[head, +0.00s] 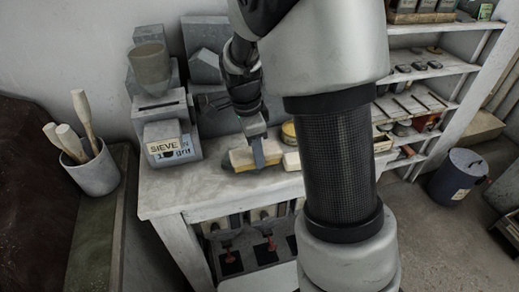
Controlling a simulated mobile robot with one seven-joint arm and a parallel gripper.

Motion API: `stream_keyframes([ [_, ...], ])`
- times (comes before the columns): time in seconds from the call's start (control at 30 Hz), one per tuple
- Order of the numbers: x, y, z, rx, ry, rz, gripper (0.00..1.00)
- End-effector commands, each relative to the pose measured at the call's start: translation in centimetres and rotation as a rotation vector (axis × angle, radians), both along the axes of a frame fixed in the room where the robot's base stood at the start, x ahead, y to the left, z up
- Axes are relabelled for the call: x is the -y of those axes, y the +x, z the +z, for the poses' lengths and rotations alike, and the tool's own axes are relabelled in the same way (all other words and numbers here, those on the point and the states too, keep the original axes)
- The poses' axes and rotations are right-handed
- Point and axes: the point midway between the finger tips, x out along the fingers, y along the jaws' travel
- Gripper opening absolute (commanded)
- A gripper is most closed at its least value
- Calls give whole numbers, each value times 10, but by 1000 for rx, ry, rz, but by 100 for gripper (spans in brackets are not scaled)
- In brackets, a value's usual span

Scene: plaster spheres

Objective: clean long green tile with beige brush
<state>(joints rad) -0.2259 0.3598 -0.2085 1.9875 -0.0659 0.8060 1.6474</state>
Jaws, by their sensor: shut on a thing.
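My gripper (257,155) reaches down over the worktop, right of the box with the "SIEVE" label. It is shut on a beige block with a yellowish lower edge, which looks like the beige brush (240,159). A grey finger crosses the front of the block, and the block is at or just above the worktop; I cannot tell if it touches. I cannot make out a long green tile; my arm hides part of the worktop.
A cup of wooden tools (94,169) stands left. Shelves and a dark bucket (458,177) are right.

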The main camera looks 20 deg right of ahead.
Motion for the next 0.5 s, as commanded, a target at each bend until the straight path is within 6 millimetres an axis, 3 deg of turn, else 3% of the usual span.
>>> stream_keyframes([
  [0.5, -28, 0, 0, 0, 0, 2, 21],
])
